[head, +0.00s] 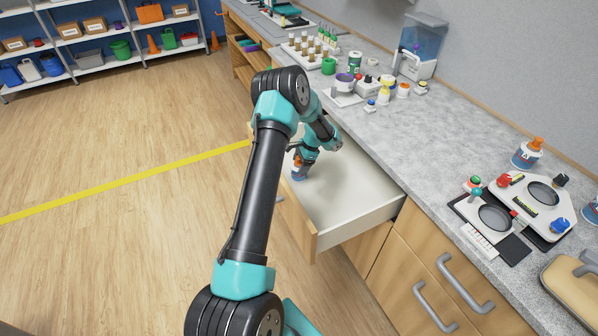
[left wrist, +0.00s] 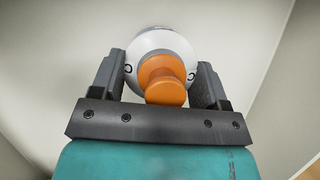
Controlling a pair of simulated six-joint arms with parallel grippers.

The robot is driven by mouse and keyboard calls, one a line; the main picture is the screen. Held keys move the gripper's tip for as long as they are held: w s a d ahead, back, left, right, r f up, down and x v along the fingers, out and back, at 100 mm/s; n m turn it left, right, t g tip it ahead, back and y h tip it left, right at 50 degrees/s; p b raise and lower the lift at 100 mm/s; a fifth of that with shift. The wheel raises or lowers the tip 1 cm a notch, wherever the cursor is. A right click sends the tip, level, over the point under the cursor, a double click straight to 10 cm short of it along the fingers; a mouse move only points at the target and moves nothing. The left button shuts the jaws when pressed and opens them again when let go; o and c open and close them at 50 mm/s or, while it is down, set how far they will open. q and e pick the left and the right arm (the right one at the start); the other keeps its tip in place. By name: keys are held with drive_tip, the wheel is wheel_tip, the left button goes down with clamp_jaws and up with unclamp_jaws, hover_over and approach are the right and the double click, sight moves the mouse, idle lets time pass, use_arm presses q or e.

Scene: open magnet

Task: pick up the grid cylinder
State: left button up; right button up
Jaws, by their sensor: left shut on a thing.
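My left gripper (head: 301,158) reaches down into the open drawer (head: 352,232) in the head view. It is shut on a white bottle with an orange nozzle-like top (left wrist: 163,80), whose round shoulder sits between the two fingers in the left wrist view. In the head view the bottle (head: 298,175) shows only as a small orange and blue patch under the gripper, near the drawer's floor. I cannot tell whether it touches the floor. No grid pattern shows on it, and I cannot make out a grid cylinder elsewhere. My right gripper is not in view.
The drawer walls stand close around the left gripper. The grey counter (head: 440,150) above holds several small items, a similar orange-topped bottle (head: 528,153) and a white device with round pans (head: 540,205). Shelves (head: 92,58) stand far left; the wooden floor (head: 110,250) is clear.

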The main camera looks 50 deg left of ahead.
use_arm(q)
wheel_tip(320, 180, up, 10)
drive_tip(key=shift+f, duration=0.15)
drive_tip(key=shift+r, duration=0.2)
idle(0.4)
drive_tip(key=shift+r, duration=0.1)
idle(0.4)
drive_tip(key=shift+d+r, duration=0.15)
drive_tip(key=shift+r, duration=0.2)
drive_tip(key=s+d+r+m, duration=0.1)
drive_tip(key=s+d+r, duration=0.2)
drive_tip(key=r, duration=0.4)
drive_tip(key=s+d+r+m+t+y, duration=0.1)
drive_tip(key=s+d+r+m, duration=0.1)
drive_tip(key=r, duration=0.5)
drive_tip(key=s+d+r+m, duration=0.2)
drive_tip(key=s+d+r, duration=0.2)
drive_tip(key=r, duration=0.3)
drive_tip(key=shift+s+d+r+y, duration=0.15)
drive_tip(key=shift+s+d, duration=0.05)
drive_tip(key=shift+d, duration=0.25)
drive_tip(key=shift+s+d+r+y, duration=0.15)
drive_tip(key=shift+d, duration=0.25)
drive_tip(key=shift+w+d, duration=0.1)
